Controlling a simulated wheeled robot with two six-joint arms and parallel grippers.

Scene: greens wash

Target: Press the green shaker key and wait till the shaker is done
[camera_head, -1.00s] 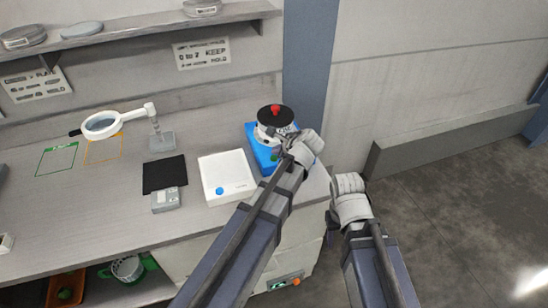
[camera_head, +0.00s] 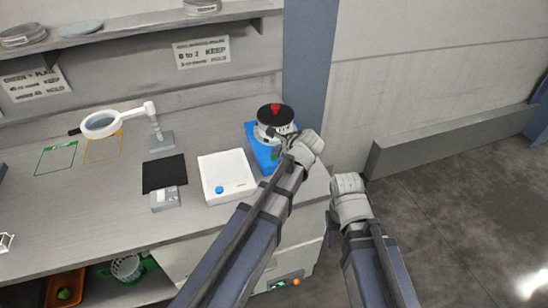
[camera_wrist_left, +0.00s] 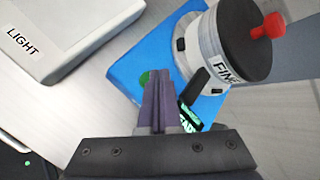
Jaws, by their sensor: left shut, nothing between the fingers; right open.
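The shaker has a blue base (camera_head: 252,133) with a round drum (camera_head: 275,116) on it, black on top with a red knob. It stands at the right end of the bench. In the left wrist view the blue base (camera_wrist_left: 130,68) carries a green key (camera_wrist_left: 145,78), partly hidden behind my fingertips. A small dark display with green characters (camera_wrist_left: 190,117) sits to the right of the fingers. My left gripper (camera_wrist_left: 158,85) is shut and empty, its tips at the green key; I cannot tell whether they touch it. My right gripper (camera_head: 332,235) hangs in front of the bench, away from the shaker.
A white box (camera_head: 228,165) with a blue button, labelled LIGHT in the wrist view, stands left of the shaker. Further left are a black pad (camera_head: 164,173), a small scale (camera_head: 166,200) and a magnifier (camera_head: 101,124). A shelf (camera_head: 130,30) runs above.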

